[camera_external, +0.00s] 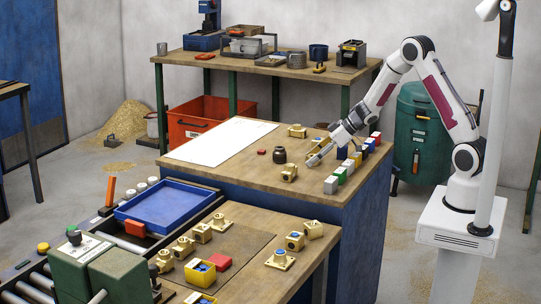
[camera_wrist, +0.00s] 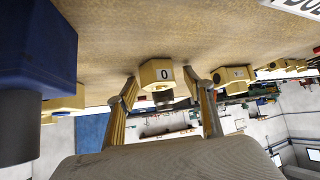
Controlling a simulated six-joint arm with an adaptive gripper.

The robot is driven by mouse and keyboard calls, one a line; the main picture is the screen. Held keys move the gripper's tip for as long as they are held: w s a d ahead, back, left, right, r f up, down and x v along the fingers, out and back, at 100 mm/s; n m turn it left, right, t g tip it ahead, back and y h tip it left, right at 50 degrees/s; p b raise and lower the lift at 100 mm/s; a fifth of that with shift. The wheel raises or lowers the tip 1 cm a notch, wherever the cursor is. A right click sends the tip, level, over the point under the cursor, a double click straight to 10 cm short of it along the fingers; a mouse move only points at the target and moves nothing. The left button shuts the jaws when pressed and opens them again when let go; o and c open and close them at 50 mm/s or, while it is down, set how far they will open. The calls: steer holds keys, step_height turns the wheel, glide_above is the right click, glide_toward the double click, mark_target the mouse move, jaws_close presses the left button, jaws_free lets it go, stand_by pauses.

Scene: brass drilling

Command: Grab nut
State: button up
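In the wrist view a brass-yellow block-like piece marked "0" (camera_wrist: 157,73) appears between my fingertips, with a dark round part below its face. It may be the nut; I cannot tell for certain. My gripper (camera_wrist: 162,82) is open, with a finger on each side and small gaps to the piece. How far the piece lies beyond the fingertips is unclear. In the external view my gripper (camera_external: 315,158) is low over the wooden bench, beside the row of coloured blocks. A brass piece (camera_external: 289,172) lies left of it, and another (camera_external: 297,131) lies farther back.
A blue block with a grey cylinder (camera_wrist: 35,70) is large at left in the wrist view; another brass piece (camera_wrist: 232,76) is at right. Coloured blocks (camera_external: 331,185) line the bench's right side. A dark pot (camera_external: 279,155) stands nearby. A white sheet (camera_external: 222,140) covers the bench's left.

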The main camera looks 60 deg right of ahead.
jaws_close()
steer(key=shift+r, duration=0.15)
steer(key=shift+r, duration=4.9)
